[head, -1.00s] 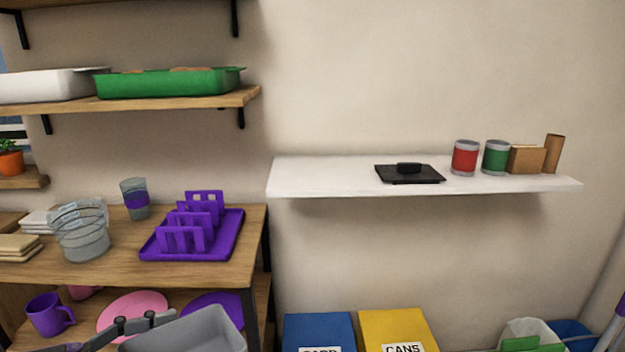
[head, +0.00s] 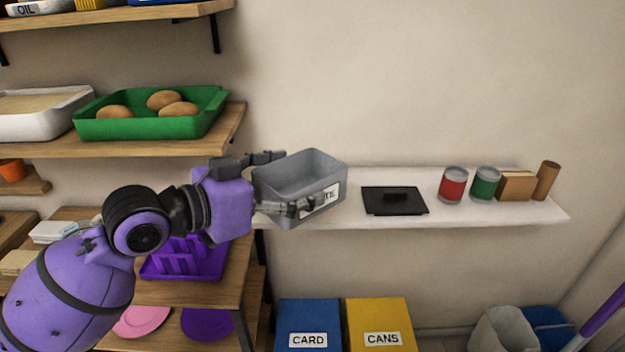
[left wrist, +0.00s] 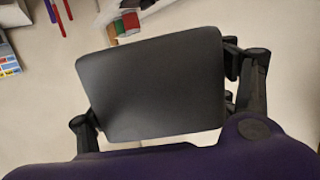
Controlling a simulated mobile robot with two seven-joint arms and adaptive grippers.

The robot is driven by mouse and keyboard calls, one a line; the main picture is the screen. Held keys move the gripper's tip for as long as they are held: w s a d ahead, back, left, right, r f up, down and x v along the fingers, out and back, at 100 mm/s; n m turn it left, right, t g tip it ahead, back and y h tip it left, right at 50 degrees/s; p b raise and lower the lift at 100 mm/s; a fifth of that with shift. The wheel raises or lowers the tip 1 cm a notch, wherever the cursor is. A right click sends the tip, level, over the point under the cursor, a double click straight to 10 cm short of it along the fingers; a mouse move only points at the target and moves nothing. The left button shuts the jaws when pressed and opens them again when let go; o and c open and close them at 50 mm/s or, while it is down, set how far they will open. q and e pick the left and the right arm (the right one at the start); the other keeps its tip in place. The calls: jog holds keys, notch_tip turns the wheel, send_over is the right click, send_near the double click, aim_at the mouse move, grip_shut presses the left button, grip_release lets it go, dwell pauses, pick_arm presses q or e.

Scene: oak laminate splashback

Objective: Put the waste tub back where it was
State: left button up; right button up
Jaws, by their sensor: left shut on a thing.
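The waste tub (head: 300,172) is a grey, open-topped box with a white label, partly covered, ending in "TE". In the head view it is at the left end of the white wall shelf (head: 440,215), overlapping its front edge. I cannot tell whether it touches the shelf. My left gripper (head: 297,183) is shut on the tub, one finger along each side. In the left wrist view the tub's dark grey wall (left wrist: 152,85) fills the middle between the fingers. A black lid with a handle (head: 394,201) lies on the shelf, right of the tub. My right gripper is not in view.
A red can (head: 453,185), a green can (head: 485,184), a brown box (head: 516,186) and a brown cylinder (head: 547,181) stand at the shelf's right. Blue CARD (head: 308,318) and yellow CANS (head: 379,318) bins are below. A green tray (head: 150,127) with rolls is on the left shelf.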

aim_at(305, 168)
pick_arm(q)
jog(key=w, duration=0.1)
jog(key=w+t, duration=0.1)
jog(key=w+n+y, duration=0.1)
jog(key=shift+w+d, duration=0.25)
jog(key=shift+d, duration=0.05)
jog(key=w+f, duration=0.1)
jog(key=w, duration=0.1)
jog(key=w+f, duration=0.1)
jog(key=w, duration=0.2)
jog(key=w+d+f, duration=0.1)
jog(key=w+f, duration=0.1)
jog(key=w, duration=0.1)
jog(key=shift+d+b, duration=0.1)
jog(key=shift+b, duration=0.3)
jog(key=w+f, duration=0.1)
jog(key=f, duration=0.1)
jog(key=w+f, duration=0.2)
jog(key=shift+w+d+b, duration=0.15)
jog(key=shift+d+b, duration=0.05)
jog(key=shift+b, duration=0.15)
jog(key=shift+w+f, duration=0.35)
jog(key=shift+f, duration=0.2)
notch_tip(305, 168, down, 3)
jog(key=shift+w+r, duration=0.1)
jog(key=shift+r, duration=0.1)
jog(key=shift+f, duration=0.25)
